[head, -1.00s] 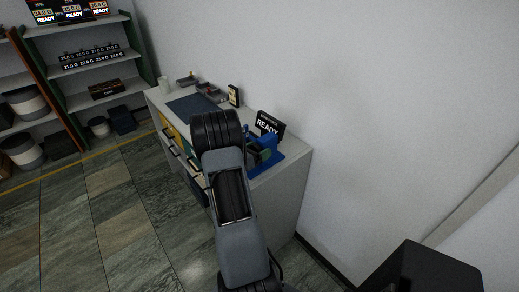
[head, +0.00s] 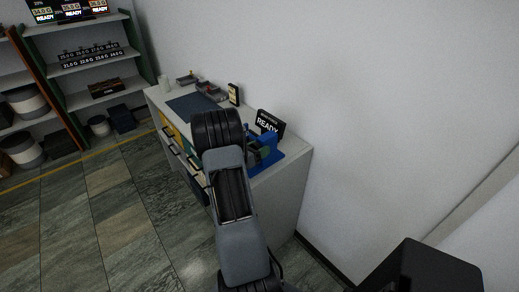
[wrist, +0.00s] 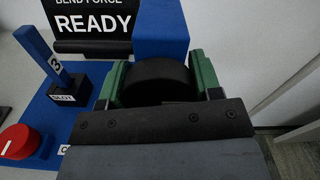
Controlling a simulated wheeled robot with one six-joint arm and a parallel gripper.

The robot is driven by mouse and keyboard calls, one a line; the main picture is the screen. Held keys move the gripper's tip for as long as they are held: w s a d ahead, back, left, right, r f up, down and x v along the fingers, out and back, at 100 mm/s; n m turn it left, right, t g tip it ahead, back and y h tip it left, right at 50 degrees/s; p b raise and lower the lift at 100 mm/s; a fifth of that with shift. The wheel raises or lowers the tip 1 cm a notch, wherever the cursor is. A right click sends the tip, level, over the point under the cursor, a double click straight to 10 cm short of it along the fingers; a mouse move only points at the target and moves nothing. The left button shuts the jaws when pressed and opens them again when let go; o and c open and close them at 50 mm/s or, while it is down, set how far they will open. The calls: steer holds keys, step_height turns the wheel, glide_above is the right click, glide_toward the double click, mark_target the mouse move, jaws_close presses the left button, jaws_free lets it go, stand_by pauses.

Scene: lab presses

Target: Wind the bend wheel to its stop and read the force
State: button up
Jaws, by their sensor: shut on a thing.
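The bend wheel (wrist: 158,80) is a thick black round wheel at the side of a blue press (wrist: 161,30) in the wrist view. My gripper (wrist: 163,76) has its green fingers on both sides of the wheel and is shut on it. The force display (wrist: 93,20) is a black sign reading "BEND FORCE READY", with no number visible. In the head view the blue press (head: 270,152) stands at the near end of the counter with the display (head: 269,123) behind it. My arm hides part of the press there.
In the wrist view a red knob (wrist: 18,142), a tilted blue bar (wrist: 39,52) and a black block marked "SLOT" (wrist: 70,92) are at left. The counter (head: 292,160) stands against a wall. Shelves (head: 98,66) stand at the far left, and the floor (head: 105,215) left of the counter is clear.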

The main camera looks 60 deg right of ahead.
steer(key=shift+f+m+b, duration=0.3)
steer(key=shift+m+b, duration=0.6)
steer(key=shift+b, duration=0.35)
steer(key=shift+r+m+b, duration=0.25)
steer(key=shift+m+b, duration=0.3)
steer(key=shift+m, duration=0.05)
steer(key=o, duration=0.9)
steer(key=b+v, duration=0.1)
steer(key=v, duration=1.3)
steer(key=shift+r+b, duration=0.1)
steer(key=shift+b, duration=0.2)
steer(key=shift+d, duration=0.1)
